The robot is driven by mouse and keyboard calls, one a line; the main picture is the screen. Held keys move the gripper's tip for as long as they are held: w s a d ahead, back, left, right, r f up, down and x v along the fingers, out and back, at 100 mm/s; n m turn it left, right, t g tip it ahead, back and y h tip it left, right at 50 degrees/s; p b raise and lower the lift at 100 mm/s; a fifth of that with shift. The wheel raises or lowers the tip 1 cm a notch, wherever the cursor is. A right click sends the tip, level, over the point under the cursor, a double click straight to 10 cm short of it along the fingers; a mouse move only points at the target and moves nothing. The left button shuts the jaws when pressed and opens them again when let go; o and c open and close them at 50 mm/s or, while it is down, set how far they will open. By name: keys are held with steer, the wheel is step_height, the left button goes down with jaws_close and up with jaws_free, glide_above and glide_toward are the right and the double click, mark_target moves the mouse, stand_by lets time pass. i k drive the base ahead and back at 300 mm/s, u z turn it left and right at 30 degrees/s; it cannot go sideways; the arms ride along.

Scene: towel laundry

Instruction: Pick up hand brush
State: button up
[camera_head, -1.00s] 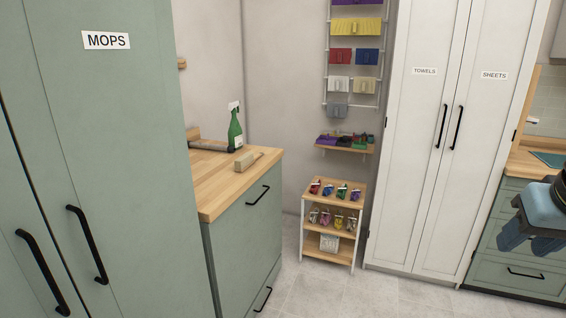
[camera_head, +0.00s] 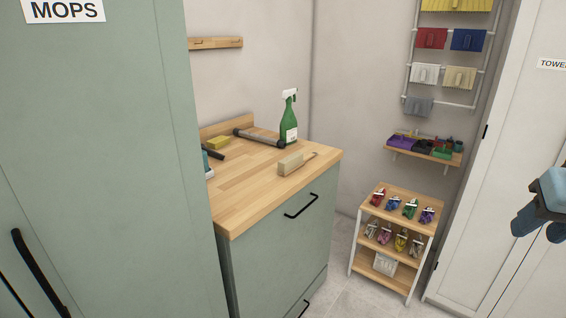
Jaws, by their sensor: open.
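A hand brush (camera_head: 291,164) with a pale wooden block and a short handle lies on the wooden countertop (camera_head: 240,195), near its front right edge. My gripper (camera_head: 524,226) is at the far right of the head view, in front of the white cabinet. It is partly cut off by the picture's edge, open, and far from the brush. I see nothing between its fingers.
A green spray bottle (camera_head: 289,118) stands behind the brush. A dark cylindrical tool (camera_head: 258,137) and a yellow sponge (camera_head: 218,143) lie farther back. The tall green MOPS cabinet (camera_head: 110,170) blocks the left. A small shelf cart (camera_head: 403,197) stands right of the counter.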

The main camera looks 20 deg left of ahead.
mark_target(288, 165)
steer(key=u, duration=0.5)
steer(key=i, duration=1.45)
steer(key=u, duration=0.6)
steer(key=k, duration=0.9)
steer(key=u, duration=0.2)
steer(key=i, duration=0.9)
steer(key=z, duration=0.1)
